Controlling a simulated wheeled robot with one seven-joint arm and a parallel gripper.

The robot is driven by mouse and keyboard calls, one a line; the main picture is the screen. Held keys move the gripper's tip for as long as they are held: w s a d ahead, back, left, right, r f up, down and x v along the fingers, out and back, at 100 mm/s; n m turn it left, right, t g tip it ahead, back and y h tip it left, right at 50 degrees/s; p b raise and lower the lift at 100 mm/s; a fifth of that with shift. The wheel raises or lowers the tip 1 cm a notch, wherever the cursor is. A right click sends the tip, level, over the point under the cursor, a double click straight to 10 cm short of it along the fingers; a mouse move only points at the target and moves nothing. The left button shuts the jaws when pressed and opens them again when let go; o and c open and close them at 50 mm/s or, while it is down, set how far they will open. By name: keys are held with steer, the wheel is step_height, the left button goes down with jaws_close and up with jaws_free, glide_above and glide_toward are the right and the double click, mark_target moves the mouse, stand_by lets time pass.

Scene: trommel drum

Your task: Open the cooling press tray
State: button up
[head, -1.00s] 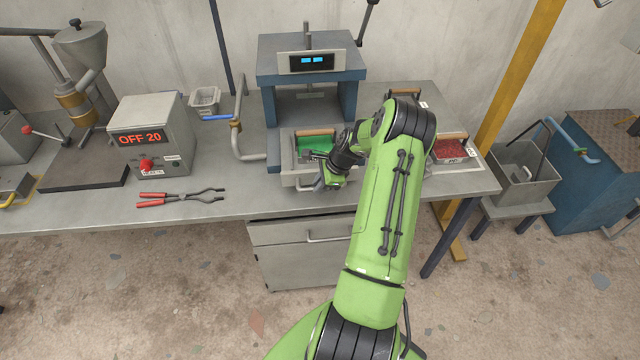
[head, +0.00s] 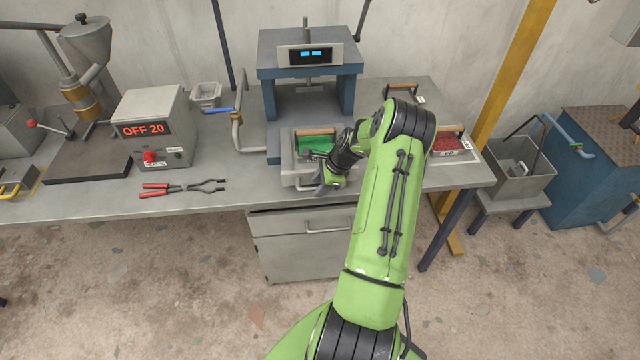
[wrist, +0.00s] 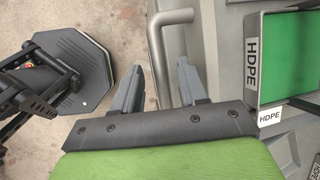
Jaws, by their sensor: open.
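The cooling press (head: 310,80) is blue with a lit display. Its grey tray (head: 288,180) lies at the front, near the bench edge, with a green HDPE mould (head: 313,142) with a wooden handle in it. My gripper (head: 329,181) is at the tray's front, partly hidden by my arm. In the wrist view my gripper (wrist: 160,66) is open and empty, and a grey bar handle (wrist: 172,45) on the tray's front passes between its fingers in the picture. Contact cannot be told. The green mould (wrist: 292,50) lies to the right there.
A heater box (head: 153,130) reading OFF 20 and red-handled tongs (head: 183,188) are on the left of the bench. A mould with red granules (head: 453,145) is on the right. A drawer handle (head: 328,228) sticks out of the cabinet below the bench.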

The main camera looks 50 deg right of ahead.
steer(key=v, duration=1.5)
steer(key=shift+r+p, duration=0.35)
steer(key=shift+p, duration=0.05)
steer(key=shift+s+d, duration=0.15)
